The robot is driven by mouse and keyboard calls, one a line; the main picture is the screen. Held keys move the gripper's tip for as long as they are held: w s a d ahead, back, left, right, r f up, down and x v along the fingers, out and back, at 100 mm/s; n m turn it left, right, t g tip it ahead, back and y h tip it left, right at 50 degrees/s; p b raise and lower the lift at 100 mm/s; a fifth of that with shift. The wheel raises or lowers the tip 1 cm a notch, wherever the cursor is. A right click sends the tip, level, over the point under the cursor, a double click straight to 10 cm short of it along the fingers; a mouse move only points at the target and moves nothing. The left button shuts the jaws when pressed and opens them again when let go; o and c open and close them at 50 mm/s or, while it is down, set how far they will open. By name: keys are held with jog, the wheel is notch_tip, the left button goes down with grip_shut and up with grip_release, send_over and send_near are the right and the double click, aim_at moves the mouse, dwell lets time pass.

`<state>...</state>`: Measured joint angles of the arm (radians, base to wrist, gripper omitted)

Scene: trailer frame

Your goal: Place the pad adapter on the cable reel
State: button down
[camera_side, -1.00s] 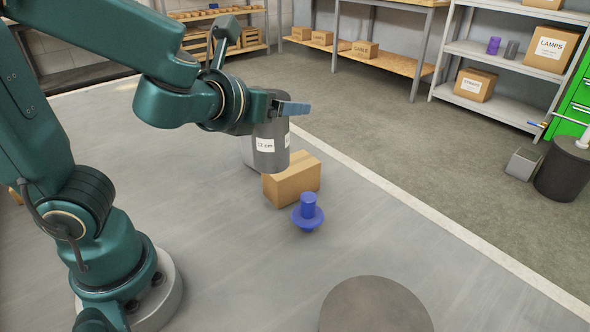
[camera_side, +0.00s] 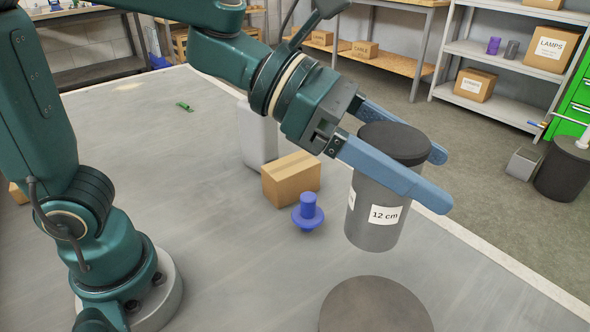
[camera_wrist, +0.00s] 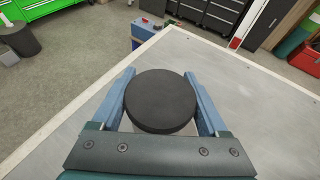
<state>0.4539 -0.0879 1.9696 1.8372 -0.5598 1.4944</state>
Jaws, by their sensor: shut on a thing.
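A dark grey cylinder with a black top and a white "12 cm" label, which I take to be the pad adapter (camera_side: 374,225), hangs upright between my fingers. My gripper (camera_side: 441,180) is shut on its upper part, one finger on each side. In the wrist view the adapter's round black top (camera_wrist: 160,98) sits between both blue fingers. A wide round brown-grey top at the bottom edge, which seems to be the cable reel (camera_side: 375,308), is partly cut off. The adapter is above and apart from it. The wrist view does not show the reel.
A blue flanged piece (camera_side: 308,216) and a cardboard box (camera_side: 291,179) stand left of the adapter, with a grey canister (camera_side: 257,138) behind, partly hidden by my arm. A small green item (camera_side: 185,106) lies farther back.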

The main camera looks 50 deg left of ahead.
aim_at(381, 133)
jog(key=shift+s+r+m+g+h, duration=0.1)
jog(key=shift+r+m+g+h, duration=0.15)
jog(key=shift+m+g, duration=0.25)
jog(key=shift+r+m+g+h, duration=0.1)
jog(key=shift+m+g+h, duration=0.15)
jog(key=shift+m+g, duration=0.25)
jog(key=shift+a+m+g, duration=0.3)
jog(key=shift+m+g, duration=0.2)
jog(key=shift+g, duration=0.1)
jog(key=a, duration=0.1)
jog(key=a+m+g, duration=0.1)
jog(key=a, duration=0.1)
jog(key=a+m+g+h, duration=0.1)
jog(key=shift+w+a, duration=0.15)
jog(key=shift+w, duration=0.25)
jog(key=s+d+f, duration=0.4)
jog(key=d+f, duration=0.6)
jog(key=f, duration=0.1)
jog(key=shift+d, duration=0.3)
jog(key=shift+f, duration=0.2)
grip_release()
jog(key=shift+s, duration=0.1)
